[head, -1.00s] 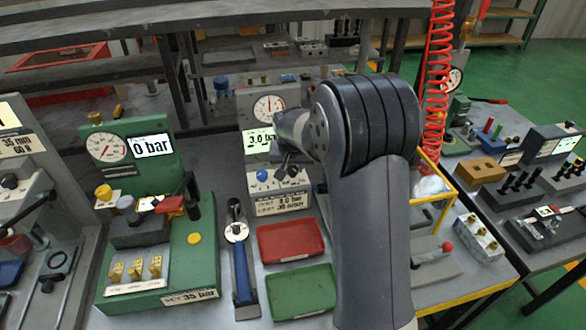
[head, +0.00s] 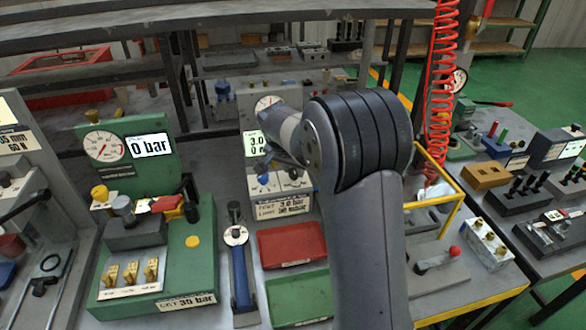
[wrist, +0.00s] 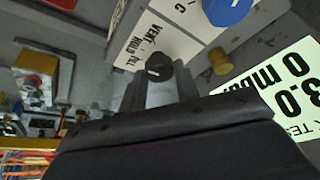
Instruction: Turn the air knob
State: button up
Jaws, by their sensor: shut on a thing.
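A grey test panel (head: 283,207) stands on the bench behind my arm, with a blue knob (head: 263,179) on the left and a black knob to its right. In the wrist view the black knob (wrist: 158,67) has a white pointer mark and sits beside a label reading VENT, HOLD, FILL. My gripper (wrist: 153,88) is shut on this black knob, its grey fingers against the knob's near side. The blue knob (wrist: 228,9) is partly cut off at the top edge.
A lit display (wrist: 290,97) reading 3.0 and a brass fitting (wrist: 220,61) lie right of the knob. A green test stand (head: 200,240) reading 0 bar, a red tray (head: 290,243) and a green tray (head: 298,297) stand nearby. A red coiled hose (head: 440,100) hangs at right.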

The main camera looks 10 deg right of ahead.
jog(key=o, duration=1)
jog(key=shift+r, duration=0.1)
jog(key=v, duration=1)
jog(key=shift+a+r, duration=0.15)
jog(key=shift+r, duration=0.15)
jog(key=x, duration=1.1)
jog(key=shift+s+f, duration=0.1)
jog(key=shift+n, duration=0.3)
